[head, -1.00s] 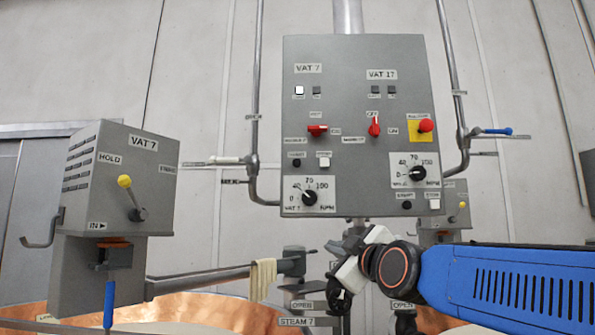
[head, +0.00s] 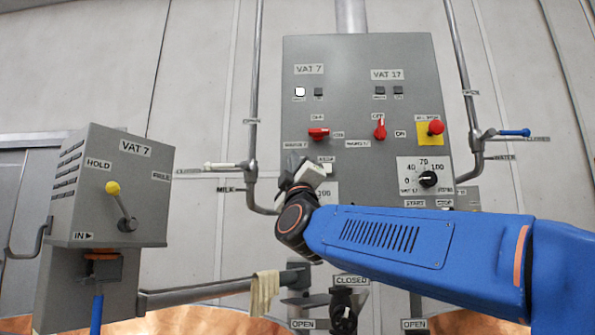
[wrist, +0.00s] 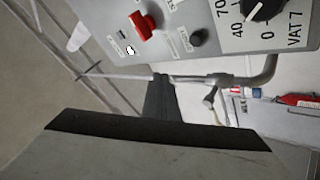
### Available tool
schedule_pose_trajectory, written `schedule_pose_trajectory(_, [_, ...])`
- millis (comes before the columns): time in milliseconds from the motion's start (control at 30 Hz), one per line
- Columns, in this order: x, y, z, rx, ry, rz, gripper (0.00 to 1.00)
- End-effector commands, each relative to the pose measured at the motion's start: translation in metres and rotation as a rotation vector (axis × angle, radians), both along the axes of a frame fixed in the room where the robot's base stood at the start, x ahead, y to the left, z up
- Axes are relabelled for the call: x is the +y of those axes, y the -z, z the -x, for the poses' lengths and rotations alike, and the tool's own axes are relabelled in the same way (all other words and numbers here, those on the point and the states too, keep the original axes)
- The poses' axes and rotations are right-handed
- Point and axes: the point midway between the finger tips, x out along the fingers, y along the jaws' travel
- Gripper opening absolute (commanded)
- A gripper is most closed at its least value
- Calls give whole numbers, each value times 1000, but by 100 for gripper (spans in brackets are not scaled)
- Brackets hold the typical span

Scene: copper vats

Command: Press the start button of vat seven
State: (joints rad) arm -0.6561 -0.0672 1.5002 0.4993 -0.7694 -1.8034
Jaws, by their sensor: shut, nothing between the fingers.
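The grey control panel (head: 350,110) stands ahead in the head view, with a VAT 7 column on its left and a VAT 17 column on its right. My gripper (head: 296,168) is shut and empty, in front of the lower part of the VAT 7 column. It hides the VAT 7 start button in the head view. In the wrist view a small black button (wrist: 198,38) shows beside a label, between the red selector (wrist: 143,26) and the VAT 7 speed dial (wrist: 262,6). My gripper (wrist: 162,100) shows below it, apart from the button in the picture.
A red stop knob on a yellow plate (head: 430,133) sits at the panel's right. Pipes with valve handles (head: 222,165) flank the panel. A grey VAT 7 box with a yellow-knobbed lever (head: 113,188) stands left. A cloth (head: 264,293) hangs on a horizontal pipe below.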

Motion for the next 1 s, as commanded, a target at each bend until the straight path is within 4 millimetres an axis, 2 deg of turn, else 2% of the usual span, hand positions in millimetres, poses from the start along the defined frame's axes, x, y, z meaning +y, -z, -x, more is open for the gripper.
schedule_pose_trajectory(267, [0,0,0,1,-1,0,0])
schedule_pose_trajectory(467, [-1,0,-11,2,-1,-1,0])
schedule_pose_trajectory(1000, [-2,1,-72,2,-1,0,0])
